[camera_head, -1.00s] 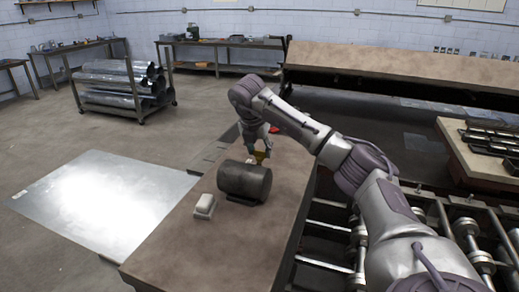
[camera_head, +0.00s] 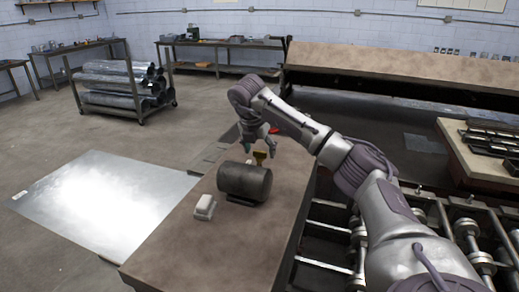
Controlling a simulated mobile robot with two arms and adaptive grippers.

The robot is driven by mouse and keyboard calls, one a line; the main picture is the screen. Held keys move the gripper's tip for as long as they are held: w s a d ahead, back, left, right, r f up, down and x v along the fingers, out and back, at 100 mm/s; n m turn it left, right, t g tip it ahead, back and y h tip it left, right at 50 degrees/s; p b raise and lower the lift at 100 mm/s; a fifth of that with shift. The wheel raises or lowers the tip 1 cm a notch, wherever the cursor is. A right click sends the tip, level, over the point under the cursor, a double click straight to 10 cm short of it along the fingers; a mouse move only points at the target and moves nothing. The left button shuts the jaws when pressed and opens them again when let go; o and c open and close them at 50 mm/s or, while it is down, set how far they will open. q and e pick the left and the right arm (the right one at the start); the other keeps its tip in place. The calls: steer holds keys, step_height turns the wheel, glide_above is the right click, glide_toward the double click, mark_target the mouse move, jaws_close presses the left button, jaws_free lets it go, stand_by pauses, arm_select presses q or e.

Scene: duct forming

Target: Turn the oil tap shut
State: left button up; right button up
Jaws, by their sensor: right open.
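A dark drum-like cylinder (camera_head: 245,181) lies on its side on the brown bench. A small yellow tap handle (camera_head: 260,157) stands up at its far end; the tap's body is hidden behind the drum. My right gripper (camera_head: 260,147) is open and points down just above and behind the drum, close to the yellow handle. Whether a finger touches the handle is too small to tell. My left gripper is out of view.
A small white block (camera_head: 205,207) sits on the bench (camera_head: 215,250) left of the drum. A red item (camera_head: 274,130) lies behind my gripper. A shiny metal sheet (camera_head: 100,200) lies at left. Rollers (camera_head: 470,235) are at right. The near bench top is clear.

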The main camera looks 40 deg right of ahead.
steer(key=v, duration=1.2)
steer(key=shift+d, duration=0.1)
